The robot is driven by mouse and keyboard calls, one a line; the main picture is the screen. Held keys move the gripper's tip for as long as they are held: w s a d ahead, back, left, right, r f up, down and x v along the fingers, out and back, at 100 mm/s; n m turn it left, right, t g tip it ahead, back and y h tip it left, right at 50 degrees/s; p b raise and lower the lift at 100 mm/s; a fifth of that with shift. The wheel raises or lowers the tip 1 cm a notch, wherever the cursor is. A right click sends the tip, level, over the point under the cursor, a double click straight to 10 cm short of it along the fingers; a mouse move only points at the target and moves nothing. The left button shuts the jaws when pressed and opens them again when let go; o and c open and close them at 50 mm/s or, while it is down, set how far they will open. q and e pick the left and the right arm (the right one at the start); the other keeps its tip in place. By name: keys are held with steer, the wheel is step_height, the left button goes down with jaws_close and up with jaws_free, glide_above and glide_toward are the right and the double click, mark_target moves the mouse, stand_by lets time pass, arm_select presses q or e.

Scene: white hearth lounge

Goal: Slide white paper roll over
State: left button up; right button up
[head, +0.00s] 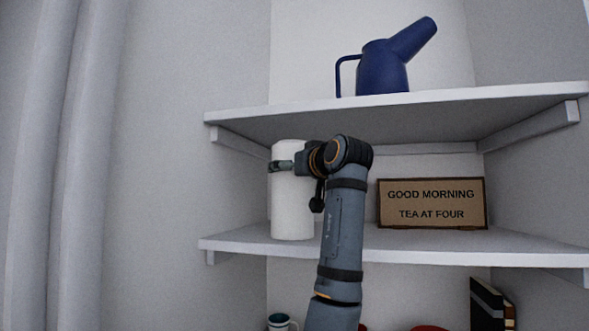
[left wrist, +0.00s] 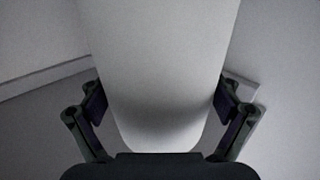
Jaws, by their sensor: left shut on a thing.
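The white paper roll (head: 293,207) stands upright near the left end of the middle shelf (head: 400,242). My left gripper (head: 282,166) is shut on the upper part of the roll, coming from its right side. In the left wrist view the roll (left wrist: 160,65) fills the space between the two fingers of my left gripper (left wrist: 161,105). The base of the roll appears to rest on the shelf. My right gripper is in neither view.
A brown sign (head: 432,203) stands on the same shelf, right of my forearm. A blue watering can (head: 383,68) stands on the upper shelf (head: 470,103), which overhangs the roll. A mug (head: 280,322) and books (head: 488,305) are below.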

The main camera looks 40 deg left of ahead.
arm_select(q)
steer(key=shift+w+a, duration=0.15)
steer(key=shift+w, duration=0.1)
steer(key=o, duration=1)
steer(key=shift+w+a+f, duration=0.1)
steer(key=shift+w+f, duration=0.05)
steer(key=shift+w, duration=0.05)
steer(key=shift+o, duration=0.2)
steer(key=v, duration=1.2)
steer(key=shift+s, duration=0.2)
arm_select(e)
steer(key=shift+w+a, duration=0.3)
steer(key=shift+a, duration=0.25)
